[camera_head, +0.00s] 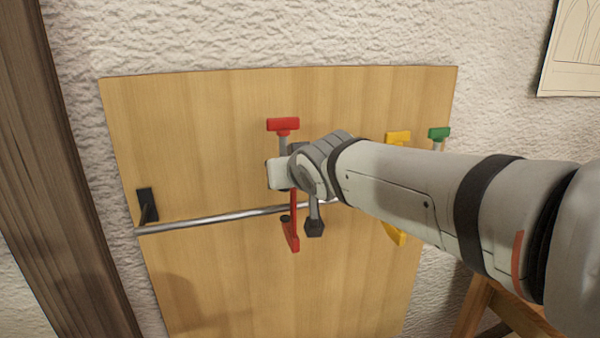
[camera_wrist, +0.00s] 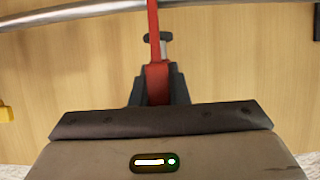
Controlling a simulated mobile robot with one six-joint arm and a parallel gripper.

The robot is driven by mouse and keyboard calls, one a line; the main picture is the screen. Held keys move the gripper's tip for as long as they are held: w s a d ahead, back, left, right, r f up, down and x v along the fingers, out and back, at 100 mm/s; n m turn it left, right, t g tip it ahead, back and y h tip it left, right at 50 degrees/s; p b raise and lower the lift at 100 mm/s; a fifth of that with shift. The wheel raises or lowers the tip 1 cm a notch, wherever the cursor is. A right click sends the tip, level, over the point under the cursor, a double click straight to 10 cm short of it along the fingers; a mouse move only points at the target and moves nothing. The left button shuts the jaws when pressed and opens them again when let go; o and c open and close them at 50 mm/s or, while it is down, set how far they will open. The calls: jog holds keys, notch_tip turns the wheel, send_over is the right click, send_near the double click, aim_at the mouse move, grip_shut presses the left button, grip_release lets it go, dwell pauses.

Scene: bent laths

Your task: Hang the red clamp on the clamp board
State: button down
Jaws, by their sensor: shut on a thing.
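The red clamp (camera_head: 284,126) is upright in front of the wooden clamp board (camera_head: 200,130), with its red top handle above my wrist and its red lower arm reaching below the metal rail (camera_head: 215,217). My gripper (camera_wrist: 157,92) is shut on the clamp's red bar, seen close in the wrist view. There the red bar (camera_wrist: 153,45) crosses in front of the rail (camera_wrist: 70,12), and a dark pad shows behind it. My wrist hides the clamp's middle in the head view. I cannot tell whether the clamp touches the rail.
A yellow clamp (camera_head: 398,137) and a green clamp (camera_head: 439,133) are to the right, partly behind my arm. A black bracket (camera_head: 147,205) holds the rail's left end. The rail between bracket and red clamp is free. A wooden post (camera_head: 60,150) stands left.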

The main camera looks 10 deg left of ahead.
aim_at(291, 192)
jog(key=shift+f+b, duration=2.05)
